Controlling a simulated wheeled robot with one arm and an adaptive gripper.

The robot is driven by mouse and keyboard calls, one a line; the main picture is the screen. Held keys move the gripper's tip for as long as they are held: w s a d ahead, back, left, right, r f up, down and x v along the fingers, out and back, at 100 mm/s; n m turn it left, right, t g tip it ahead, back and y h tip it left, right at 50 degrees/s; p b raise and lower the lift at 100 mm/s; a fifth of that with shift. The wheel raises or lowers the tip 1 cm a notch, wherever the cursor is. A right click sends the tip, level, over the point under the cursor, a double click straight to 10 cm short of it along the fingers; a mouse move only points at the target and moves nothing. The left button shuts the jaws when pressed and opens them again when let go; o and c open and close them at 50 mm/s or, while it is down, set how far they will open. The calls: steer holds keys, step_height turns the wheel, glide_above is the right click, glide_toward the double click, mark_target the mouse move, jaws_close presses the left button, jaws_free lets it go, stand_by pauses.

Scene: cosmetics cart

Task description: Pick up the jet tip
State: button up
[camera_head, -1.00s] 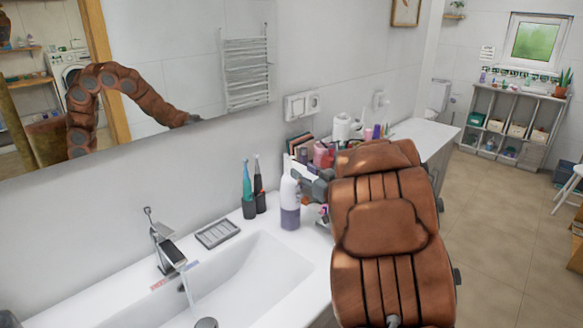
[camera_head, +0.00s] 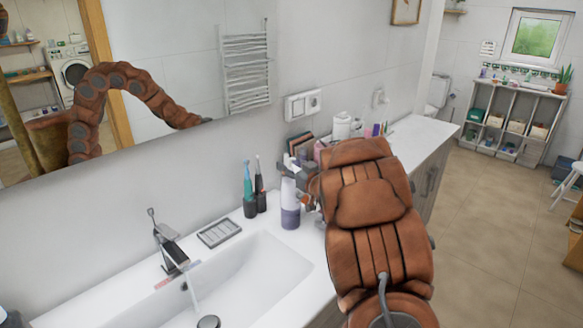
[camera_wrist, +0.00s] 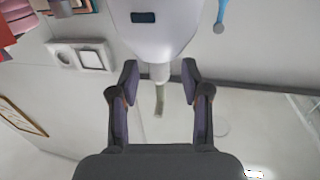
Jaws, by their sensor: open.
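The jet tip (camera_wrist: 159,98) is a thin pale nozzle in the wrist view, attached to the white body of a device (camera_wrist: 152,28) with a dark button. My gripper (camera_wrist: 157,95) is open, with one dark finger on each side of the tip; I see gaps between the fingers and it. In the head view, a white bottle-shaped device with a purple lower part (camera_head: 290,205) stands upright on the counter beside the sink. I cannot make out the tip there.
Two electric toothbrushes stand in dark holders (camera_head: 250,207) left of the device, near a grey soap dish (camera_head: 219,233). The sink (camera_head: 250,285) has a running tap (camera_head: 170,250). Cosmetics (camera_head: 342,128) crowd the counter behind my arm. A wall socket (camera_head: 303,104) is above.

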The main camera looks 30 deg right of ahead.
steer(key=shift+d, duration=0.1)
steer(key=c, duration=0.8)
steer(key=shift+c, duration=0.2)
